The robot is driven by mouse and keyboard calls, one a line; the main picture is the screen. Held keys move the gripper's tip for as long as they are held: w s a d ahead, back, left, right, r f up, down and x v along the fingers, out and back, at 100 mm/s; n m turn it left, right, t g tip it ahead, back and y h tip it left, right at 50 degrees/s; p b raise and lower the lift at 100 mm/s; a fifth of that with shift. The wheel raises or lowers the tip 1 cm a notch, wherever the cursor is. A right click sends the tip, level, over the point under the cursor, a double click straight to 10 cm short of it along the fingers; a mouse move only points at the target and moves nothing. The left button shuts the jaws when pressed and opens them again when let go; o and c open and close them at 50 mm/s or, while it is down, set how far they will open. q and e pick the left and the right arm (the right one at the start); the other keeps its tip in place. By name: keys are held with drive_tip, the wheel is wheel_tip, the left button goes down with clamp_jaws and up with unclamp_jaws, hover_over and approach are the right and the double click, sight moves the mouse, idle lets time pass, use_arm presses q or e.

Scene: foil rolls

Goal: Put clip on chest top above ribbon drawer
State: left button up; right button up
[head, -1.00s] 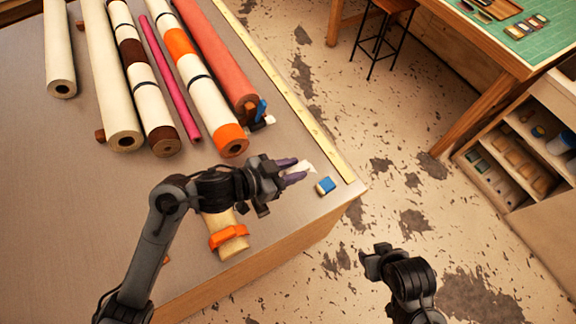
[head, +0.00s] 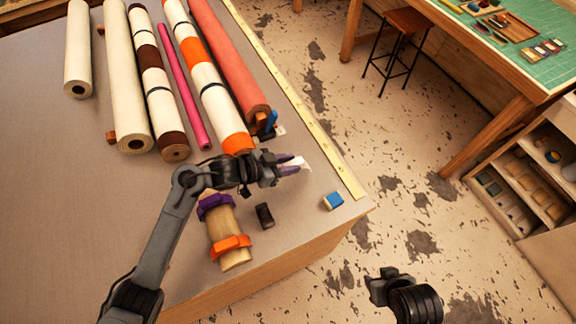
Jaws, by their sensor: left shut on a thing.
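My left gripper (head: 291,165) is over the near right part of the work table, its purple-grey fingers shut on a small white piece (head: 304,164). The piece is mostly hidden by the fingers, and I cannot tell whether it is the clip. A purple ring-like clip (head: 215,203) and an orange one (head: 230,246) sit around a short tan tube on the table, beside my left forearm. No ribbon drawer is identifiable.
Several long rolls (head: 208,100) lie at the back of the table. A blue block (head: 333,201) and a small black object (head: 264,216) lie near its right corner. A stool (head: 402,45), a green-topped bench (head: 500,40) and an open shelf unit (head: 520,170) stand right, across bare floor.

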use_arm(q)
drive_tip(key=shift+f, duration=0.75)
drive_tip(key=shift+f, duration=0.2)
drive_tip(key=o, duration=1)
drive_tip(key=shift+o, duration=0.2)
drive_tip(key=shift+r, duration=0.15)
drive_tip(key=shift+a+r, duration=0.15)
drive_tip(key=v, duration=0.5)
drive_tip(key=shift+s, duration=0.1)
